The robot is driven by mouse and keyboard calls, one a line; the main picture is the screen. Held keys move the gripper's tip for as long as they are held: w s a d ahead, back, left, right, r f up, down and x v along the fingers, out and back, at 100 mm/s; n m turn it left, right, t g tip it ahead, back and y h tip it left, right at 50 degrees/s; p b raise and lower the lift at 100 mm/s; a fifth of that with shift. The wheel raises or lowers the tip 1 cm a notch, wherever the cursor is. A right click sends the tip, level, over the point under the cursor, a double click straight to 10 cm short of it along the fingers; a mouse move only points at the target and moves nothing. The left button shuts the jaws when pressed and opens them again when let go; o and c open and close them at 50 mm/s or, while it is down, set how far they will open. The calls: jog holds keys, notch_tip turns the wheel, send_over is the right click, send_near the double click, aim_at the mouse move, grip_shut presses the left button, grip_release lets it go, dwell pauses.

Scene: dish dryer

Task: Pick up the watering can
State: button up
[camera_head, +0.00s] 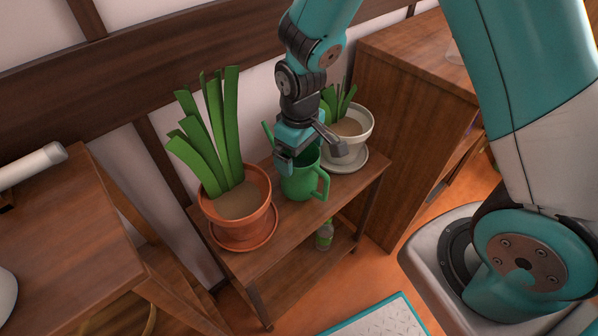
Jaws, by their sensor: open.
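A green watering can (299,186) stands upright on a small wooden shelf table (281,232), between two potted plants. Its handle is on the right side, and its thin spout points up to the left, partly behind my gripper. My gripper (309,160) is open, right above the can's top, and its jaws overlap the can's rim in the view. I cannot tell whether the jaws touch the can. Part of the can's top is hidden by my gripper.
A terracotta pot (240,212) with tall green leaves stands close to the left. A white pot (347,137) on a saucer stands close behind to the right. A bottle (324,236) is on the lower shelf. A wooden cabinet (395,125) is at right.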

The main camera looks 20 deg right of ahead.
aim_at(299, 163)
notch_tip(299, 163, down, 4)
jog(key=shift+a+r+b, duration=0.1)
jog(key=shift+b, duration=0.25)
jog(key=c, duration=0.8)
jog(key=shift+c, duration=0.2)
jog(key=shift+r, duration=0.15)
